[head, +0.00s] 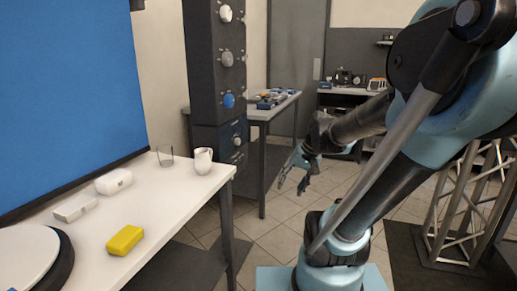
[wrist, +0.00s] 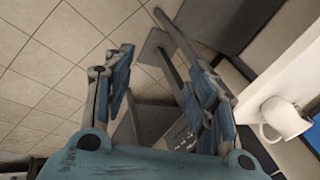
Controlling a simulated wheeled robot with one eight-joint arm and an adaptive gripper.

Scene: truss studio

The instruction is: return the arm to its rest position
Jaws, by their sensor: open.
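My gripper (head: 298,172) hangs at the end of my folded arm in the head view, over the tiled floor to the right of the white table. It is apart from the table. In the wrist view my gripper (wrist: 160,95) shows its two fingers spread apart. Nothing is between the fingers; beyond them are floor tiles and dark table parts.
The white table (head: 165,215) at left bears a yellow block (head: 125,240), a white case (head: 114,182), a glass (head: 165,156) and a white jug (head: 202,161). The jug also shows in the wrist view (wrist: 285,117). A dark column of knobs (head: 219,70) stands behind. A metal truss (head: 465,205) is at right.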

